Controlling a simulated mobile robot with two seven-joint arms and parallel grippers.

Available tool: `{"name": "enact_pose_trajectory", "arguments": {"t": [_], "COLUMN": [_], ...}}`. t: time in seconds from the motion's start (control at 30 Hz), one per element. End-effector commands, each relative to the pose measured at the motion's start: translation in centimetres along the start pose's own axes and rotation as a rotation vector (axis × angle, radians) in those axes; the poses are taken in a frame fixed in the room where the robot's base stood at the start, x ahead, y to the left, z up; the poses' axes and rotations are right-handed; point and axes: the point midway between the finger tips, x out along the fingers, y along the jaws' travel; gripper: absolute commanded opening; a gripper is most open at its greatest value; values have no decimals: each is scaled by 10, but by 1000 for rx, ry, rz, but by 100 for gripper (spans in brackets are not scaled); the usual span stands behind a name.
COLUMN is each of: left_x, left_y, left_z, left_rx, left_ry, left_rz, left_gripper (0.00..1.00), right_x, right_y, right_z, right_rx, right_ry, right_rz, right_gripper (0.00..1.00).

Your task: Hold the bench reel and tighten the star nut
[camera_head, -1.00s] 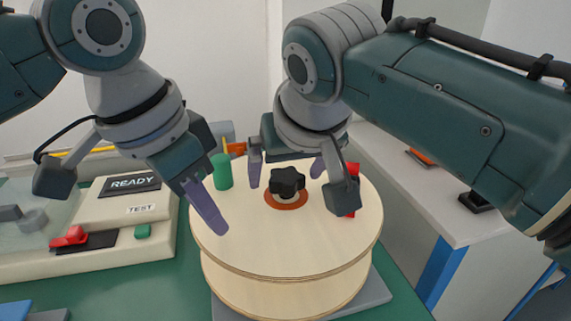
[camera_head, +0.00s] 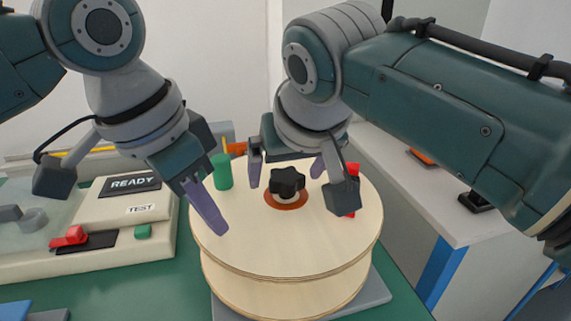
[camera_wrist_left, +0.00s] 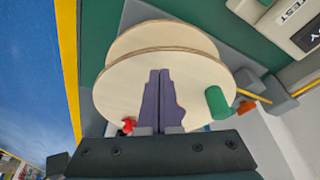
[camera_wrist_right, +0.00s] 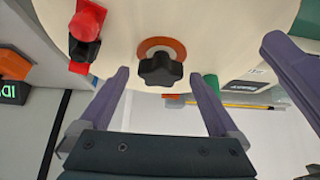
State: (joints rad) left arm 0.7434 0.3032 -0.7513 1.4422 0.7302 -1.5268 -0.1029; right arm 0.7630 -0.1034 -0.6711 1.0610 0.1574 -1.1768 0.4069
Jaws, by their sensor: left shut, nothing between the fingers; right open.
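The wooden bench reel (camera_head: 300,240) stands on a grey base on the green bench. The black star nut (camera_head: 287,182) sits at its centre over an orange ring (camera_head: 284,202). A green peg (camera_head: 221,171) stands on the reel's back left. My left gripper (camera_head: 222,230) is shut and empty, its fingertips at the reel's left upper face; it also shows in the left wrist view (camera_wrist_left: 162,75). Contact with the reel cannot be told. My right gripper (camera_head: 285,175) is open, fingers apart behind the nut; in the right wrist view (camera_wrist_right: 165,75) the nut lies between and just beyond the fingertips.
A red part (camera_wrist_right: 88,20) sits on the reel's right side, partly behind my right gripper in the head view. A tester (camera_head: 128,200) marked READY and TEST stands to the left. A white side table (camera_head: 440,200) is at the right.

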Motion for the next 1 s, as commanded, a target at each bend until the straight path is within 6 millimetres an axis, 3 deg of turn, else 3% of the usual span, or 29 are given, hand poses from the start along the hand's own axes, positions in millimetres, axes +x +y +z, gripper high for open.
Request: {"name": "enact_pose_trajectory", "arguments": {"t": [1.0], "left_x": [10], "left_y": [0], "left_z": [3], "left_rx": [-1], "left_ry": [0], "left_rz": [1], "left_gripper": [0], "right_x": [0], "right_y": [0], "right_z": [0], "right_rx": [0], "right_ry": [0], "right_rz": [0], "right_gripper": [98]}}
